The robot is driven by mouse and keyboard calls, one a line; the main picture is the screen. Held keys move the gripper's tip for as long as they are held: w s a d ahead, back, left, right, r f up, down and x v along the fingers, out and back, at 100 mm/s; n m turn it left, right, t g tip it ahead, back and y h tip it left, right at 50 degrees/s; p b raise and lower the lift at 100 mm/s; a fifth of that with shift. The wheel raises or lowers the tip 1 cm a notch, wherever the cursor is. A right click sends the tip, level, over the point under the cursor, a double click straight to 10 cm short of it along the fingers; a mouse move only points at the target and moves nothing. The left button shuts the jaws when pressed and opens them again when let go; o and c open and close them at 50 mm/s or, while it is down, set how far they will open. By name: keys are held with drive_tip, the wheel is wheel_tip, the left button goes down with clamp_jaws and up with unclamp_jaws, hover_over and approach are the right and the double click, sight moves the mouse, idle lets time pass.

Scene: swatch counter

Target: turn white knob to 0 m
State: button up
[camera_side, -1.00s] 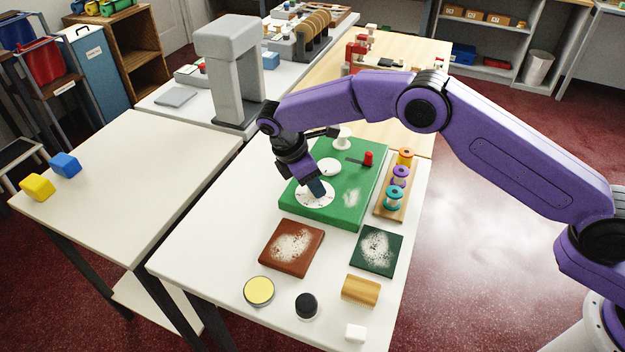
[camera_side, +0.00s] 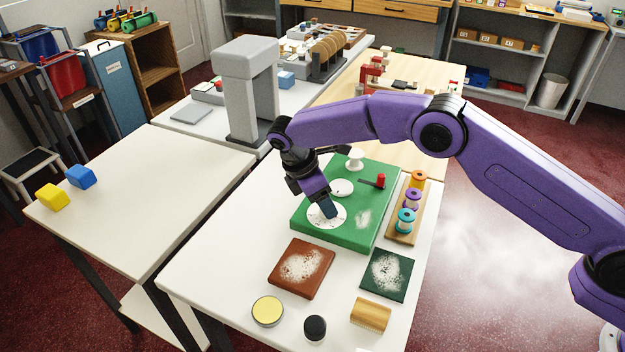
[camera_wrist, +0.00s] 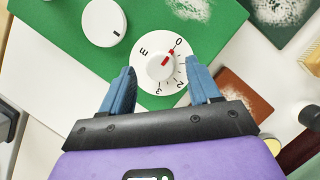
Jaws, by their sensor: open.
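The white knob (camera_wrist: 155,68) stands on a white round dial (camera_wrist: 146,80) printed with numbers. Its red mark points up and right in the wrist view, roughly toward the 0; I cannot tell whether it lines up exactly. A small red tick shows on the dial near the 0. My gripper (camera_wrist: 160,68) is open, with one blue finger left of the knob and one right of it. In the side view, my gripper (camera_side: 327,208) is low over the dial (camera_side: 316,220) and hides the knob. The dial sits on a green board (camera_side: 345,237).
The green board also carries another white dial (camera_side: 341,187), a white post knob (camera_side: 355,160) and a red-tipped lever (camera_side: 381,180). Spools (camera_side: 406,220) stand right of it. A brown plate (camera_side: 301,268) and a dark green plate (camera_side: 388,275) lie in front.

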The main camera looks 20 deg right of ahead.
drive_tip(key=v, duration=1)
drive_tip(key=shift+a+r, duration=0.2)
drive_tip(key=shift+r, duration=0.05)
drive_tip(key=shift+r, duration=0.1)
drive_tip(key=s+d+r+m+y, duration=0.1)
drive_tip(key=s+d+r, duration=0.35)
drive_tip(key=s, duration=0.35)
drive_tip(key=s+d+r+m+y, duration=0.1)
drive_tip(key=s+d+r+y, duration=0.1)
drive_tip(key=s+d+r, duration=0.4)
drive_tip(key=s+d+f+m+y, duration=0.1)
drive_tip(key=s+d+f, duration=0.2)
drive_tip(key=s+d, duration=0.6)
drive_tip(key=s+d+f+m, duration=0.2)
drive_tip(key=s+d+f, duration=0.1)
drive_tip(key=s+d, duration=0.7)
drive_tip(key=s, duration=0.4)
drive_tip(key=shift+d+f+m+y, duration=0.15)
drive_tip(key=shift+f+m+y, duration=0.15)
drive_tip(key=shift+f+y, duration=0.1)
drive_tip(key=shift+s, duration=0.1)
